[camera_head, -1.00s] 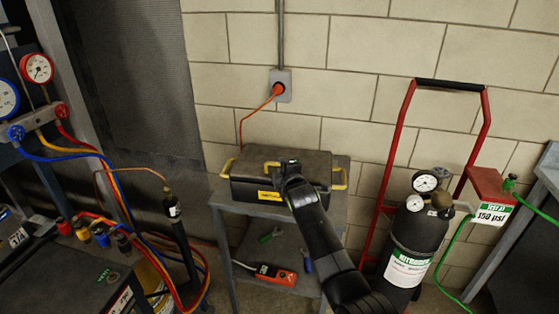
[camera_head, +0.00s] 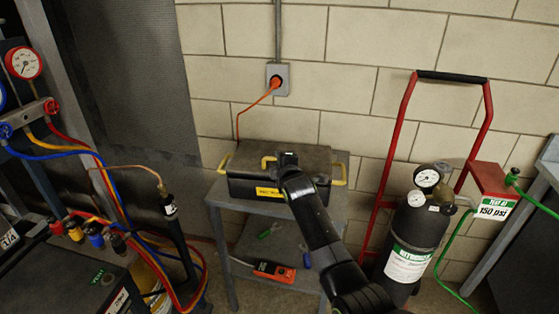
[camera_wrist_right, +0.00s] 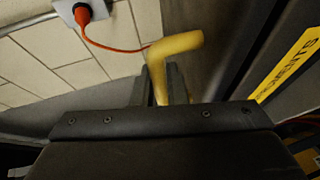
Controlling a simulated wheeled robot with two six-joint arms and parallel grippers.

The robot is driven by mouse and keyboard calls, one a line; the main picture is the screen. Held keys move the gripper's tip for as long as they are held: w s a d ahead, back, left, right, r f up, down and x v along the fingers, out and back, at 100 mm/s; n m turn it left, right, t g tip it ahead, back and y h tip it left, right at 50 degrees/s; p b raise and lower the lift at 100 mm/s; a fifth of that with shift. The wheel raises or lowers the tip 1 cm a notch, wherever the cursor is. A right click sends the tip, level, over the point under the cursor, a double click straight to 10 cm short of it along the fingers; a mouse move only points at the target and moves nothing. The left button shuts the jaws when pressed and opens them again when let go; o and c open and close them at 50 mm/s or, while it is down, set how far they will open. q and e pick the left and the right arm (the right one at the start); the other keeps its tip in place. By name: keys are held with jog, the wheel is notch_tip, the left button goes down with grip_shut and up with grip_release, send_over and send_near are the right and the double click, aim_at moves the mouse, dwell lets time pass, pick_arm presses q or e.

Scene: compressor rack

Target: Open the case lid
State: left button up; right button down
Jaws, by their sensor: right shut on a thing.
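The dark case (camera_head: 240,188) sits on the upper shelf of a grey stand and its lid (camera_head: 316,158) looks closed. It has yellow handles at its left and right ends, and a yellow handle (camera_head: 267,162) beside my gripper. My right gripper (camera_head: 287,160) reaches the case from the front. In the right wrist view my gripper (camera_wrist_right: 163,84) has its two fingers shut around the yellow handle (camera_wrist_right: 174,47). A yellow label (camera_wrist_right: 290,66) shows on the case to the right there. The arm hides part of the case front. My left gripper is not in view.
The grey stand (camera_head: 222,192) is against a block wall with an orange plug (camera_head: 276,82). A nitrogen cylinder (camera_head: 410,240) on a red cart (camera_head: 398,125) stands to the right. Hoses and gauges (camera_head: 24,62) crowd the left. An orange tool (camera_head: 275,271) lies on the lower shelf.

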jog(key=shift+r+p, duration=0.4)
jog(key=shift+p, duration=0.1)
jog(key=r+p, duration=0.1)
jog(key=w+r+g+p, duration=0.1)
jog(key=p, duration=0.1)
jog(key=r+g+p, duration=0.1)
jog(key=p, duration=0.1)
jog(key=shift+w+d+r+m, duration=0.2)
jog(key=shift+w+m, duration=0.1)
jog(key=shift+w, duration=0.05)
jog(key=shift+w+d+r+g+p, duration=0.15)
jog(key=shift+w+r+g+p, duration=0.45)
jog(key=shift+r+p, duration=0.1)
jog(key=shift+w+d+r+g, duration=0.1)
jog(key=shift+w+r+g, duration=0.1)
jog(key=shift+g, duration=0.1)
jog(key=shift+w+r+m+b, duration=0.1)
jog(key=shift+w+m+b, duration=0.2)
jog(key=w+r+b, duration=0.2)
jog(key=b, duration=0.1)
jog(key=shift+w+d+r, duration=0.25)
jog(key=shift+w+d, duration=0.05)
